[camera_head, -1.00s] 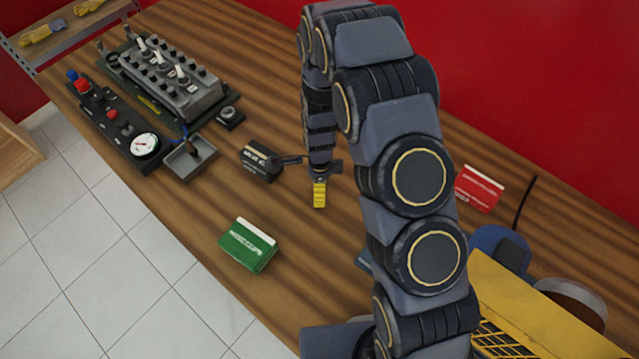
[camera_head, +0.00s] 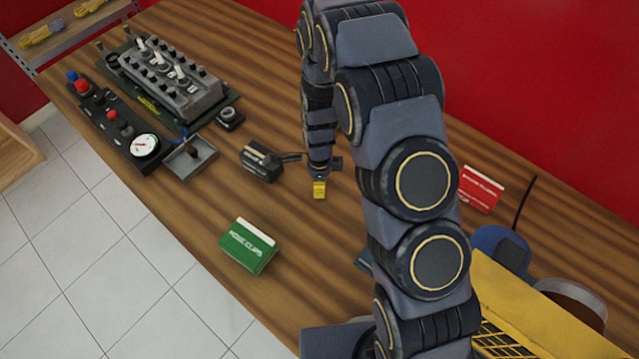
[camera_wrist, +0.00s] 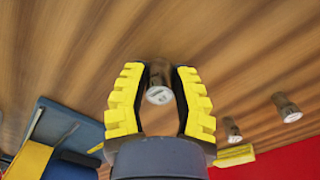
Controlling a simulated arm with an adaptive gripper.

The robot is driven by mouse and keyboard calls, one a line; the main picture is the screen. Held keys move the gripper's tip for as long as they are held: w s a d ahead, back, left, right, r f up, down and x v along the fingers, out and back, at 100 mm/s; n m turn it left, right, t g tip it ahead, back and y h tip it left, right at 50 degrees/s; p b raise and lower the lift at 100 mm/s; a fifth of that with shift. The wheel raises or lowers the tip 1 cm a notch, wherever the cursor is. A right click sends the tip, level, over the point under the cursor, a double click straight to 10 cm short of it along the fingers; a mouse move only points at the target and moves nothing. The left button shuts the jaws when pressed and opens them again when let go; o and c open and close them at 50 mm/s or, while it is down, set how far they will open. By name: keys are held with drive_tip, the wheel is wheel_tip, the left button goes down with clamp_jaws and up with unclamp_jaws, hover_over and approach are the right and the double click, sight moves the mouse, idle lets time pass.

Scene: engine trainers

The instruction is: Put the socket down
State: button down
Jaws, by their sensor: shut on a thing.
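My gripper (camera_head: 320,190) shows in the head view as yellow fingers above the middle of the wooden table. In the wrist view the gripper (camera_wrist: 159,72) is shut on a small metallic socket (camera_wrist: 158,92), held between its two yellow fingers. The socket's pale round end faces the camera. Whether its far end touches the table cannot be told. The held socket is hidden in the head view.
Two similar metallic pieces, one (camera_wrist: 287,107) farther right and one (camera_wrist: 232,130) nearer, stand right of the gripper. A black box (camera_head: 262,162) lies left of my gripper, a green box (camera_head: 248,246) front left and a red box (camera_head: 480,189) right. Bare table (camera_head: 300,235) lies in front.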

wheel_tip(320, 180, up, 8)
drive_tip(key=shift+r, duration=0.1)
drive_tip(key=shift+d+r, duration=0.1)
drive_tip(key=shift+r, duration=0.25)
drive_tip(key=s+d+r+n, duration=0.1)
drive_tip(key=s+d+r, duration=0.1)
drive_tip(key=s+d, duration=0.35)
drive_tip(key=s+d+r, duration=0.1)
drive_tip(key=s+d, duration=0.2)
drive_tip(key=d, duration=0.6)
drive_tip(key=w+d+f, duration=0.1)
drive_tip(key=w+f, duration=0.2)
drive_tip(key=w, duration=0.1)
drive_tip(key=w+d+f, duration=0.1)
drive_tip(key=w+f, duration=0.1)
drive_tip(key=w, duration=0.2)
drive_tip(key=w+d+f, duration=0.1)
drive_tip(key=w+f, duration=0.2)
drive_tip(key=w, duration=0.1)
drive_tip(key=shift+d+f, duration=0.2)
drive_tip(key=shift+f, duration=0.15)
drive_tip(key=shift+w+d+f, duration=0.1)
drive_tip(key=shift+w+f, duration=0.25)
drive_tip(key=shift+f, duration=1.7)
